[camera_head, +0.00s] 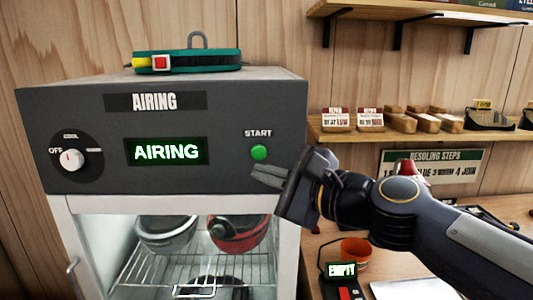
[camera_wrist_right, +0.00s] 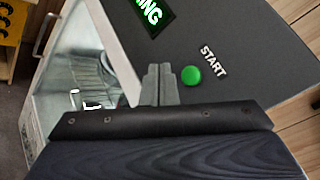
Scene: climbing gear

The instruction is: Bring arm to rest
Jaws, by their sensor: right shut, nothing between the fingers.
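My right gripper (camera_head: 268,178) is shut and empty, just below and in front of the green START button (camera_head: 259,152) on a grey cabinet (camera_head: 215,112). In the right wrist view its fingertips (camera_wrist_right: 158,85) lie close to the left of the green button (camera_wrist_right: 191,76); whether they touch the panel I cannot tell. A green-lit display (camera_head: 166,151) reads AIRING. A knob (camera_head: 72,159) is on the panel's left. My left gripper is not in view.
Helmets (camera_head: 238,230) sit behind the cabinet's glass on a wire rack (camera_head: 150,268). At right are wall shelves (camera_head: 316,126), an orange cup (camera_head: 355,250) and an EMPTY sign (camera_head: 341,270) on a wooden bench.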

